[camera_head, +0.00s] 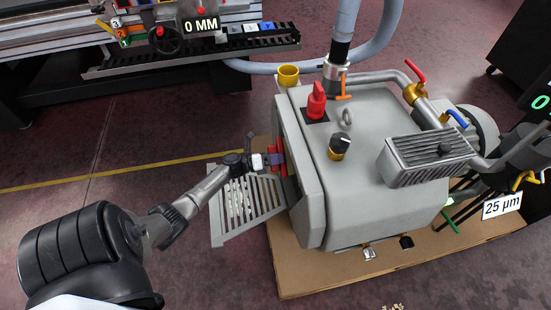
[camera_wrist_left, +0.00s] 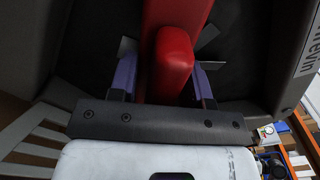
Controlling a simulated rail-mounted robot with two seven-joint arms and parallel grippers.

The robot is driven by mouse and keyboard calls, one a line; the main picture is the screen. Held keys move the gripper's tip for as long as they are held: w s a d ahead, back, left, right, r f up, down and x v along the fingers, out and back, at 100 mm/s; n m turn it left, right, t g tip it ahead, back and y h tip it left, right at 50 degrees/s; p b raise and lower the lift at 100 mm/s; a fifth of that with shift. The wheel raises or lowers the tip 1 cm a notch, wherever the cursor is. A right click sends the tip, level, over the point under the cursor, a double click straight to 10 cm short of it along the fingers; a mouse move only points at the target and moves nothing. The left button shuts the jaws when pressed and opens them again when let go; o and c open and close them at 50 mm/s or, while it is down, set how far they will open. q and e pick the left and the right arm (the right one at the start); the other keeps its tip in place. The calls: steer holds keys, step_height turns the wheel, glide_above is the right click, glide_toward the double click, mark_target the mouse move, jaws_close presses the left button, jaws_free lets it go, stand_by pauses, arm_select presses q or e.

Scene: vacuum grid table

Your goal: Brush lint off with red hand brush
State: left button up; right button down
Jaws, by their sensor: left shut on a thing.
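My left gripper (camera_head: 274,160) is at the open left side of the grey vacuum unit (camera_head: 355,185). Its purple fingers (camera_wrist_left: 124,75) are shut on the red hand brush (camera_wrist_left: 173,60), which also shows as a small red piece in the head view (camera_head: 281,150). The far end of the brush reaches into the dark inside of the unit, and its bristles are hidden. A grey slatted grille (camera_head: 270,205) hangs out from the unit's left side, below my gripper. Pale lint (camera_head: 236,203) shows on its slats.
The unit stands on a brown board (camera_head: 300,280) on a dark red floor. It carries a red knob (camera_head: 316,100), pipes and a ribbed box (camera_head: 430,155). A hose (camera_head: 375,45) rises behind. A machine bed (camera_head: 190,60) stands at back left. Pale bits (camera_head: 392,307) lie at the bottom edge.

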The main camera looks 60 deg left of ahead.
arm_select(q)
steer(key=shift+x, duration=0.75)
